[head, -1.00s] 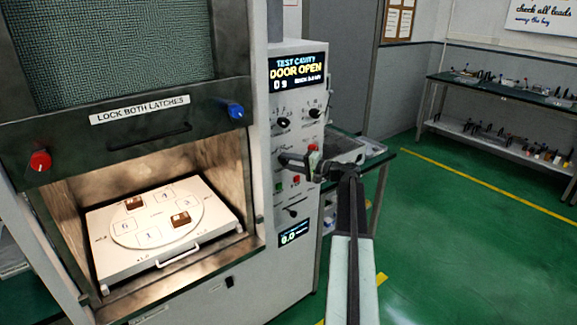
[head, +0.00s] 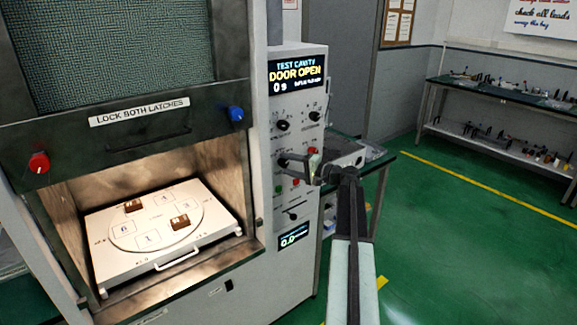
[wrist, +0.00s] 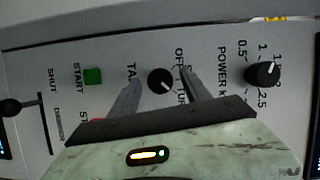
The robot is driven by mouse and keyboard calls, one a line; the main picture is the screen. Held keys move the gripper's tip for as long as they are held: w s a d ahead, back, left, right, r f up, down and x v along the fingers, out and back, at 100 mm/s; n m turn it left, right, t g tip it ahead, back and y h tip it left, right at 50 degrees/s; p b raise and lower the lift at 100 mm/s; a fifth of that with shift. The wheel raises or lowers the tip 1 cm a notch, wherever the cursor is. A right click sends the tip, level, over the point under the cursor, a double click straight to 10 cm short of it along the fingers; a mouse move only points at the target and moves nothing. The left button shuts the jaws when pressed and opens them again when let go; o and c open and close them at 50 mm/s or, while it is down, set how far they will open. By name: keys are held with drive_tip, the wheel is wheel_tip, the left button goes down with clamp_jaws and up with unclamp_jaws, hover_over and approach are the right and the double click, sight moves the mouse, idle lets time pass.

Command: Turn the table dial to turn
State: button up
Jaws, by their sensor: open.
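The table dial (wrist: 160,80) is a round black knob on the grey control panel, seen in the wrist view beside a partly hidden label starting "TA" and the word "OFF". My gripper (wrist: 161,74) is open, with one finger on each side of the dial. I cannot tell whether the fingers touch it. In the head view my gripper (head: 288,161) is at the middle of the panel and hides the dial there. The turntable (head: 155,222) in the lit cavity carries two brown blocks.
The power knob (wrist: 262,73) is right of my gripper in the wrist view, and the green START button (wrist: 92,76) is to the left. The raised door (head: 140,110) is above the cavity. A side table (head: 368,155) stands behind my arm.

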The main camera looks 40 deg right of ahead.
drive_tip(key=v, duration=0.7)
drive_tip(key=shift+s+d, duration=0.2)
drive_tip(key=shift+s, duration=0.15)
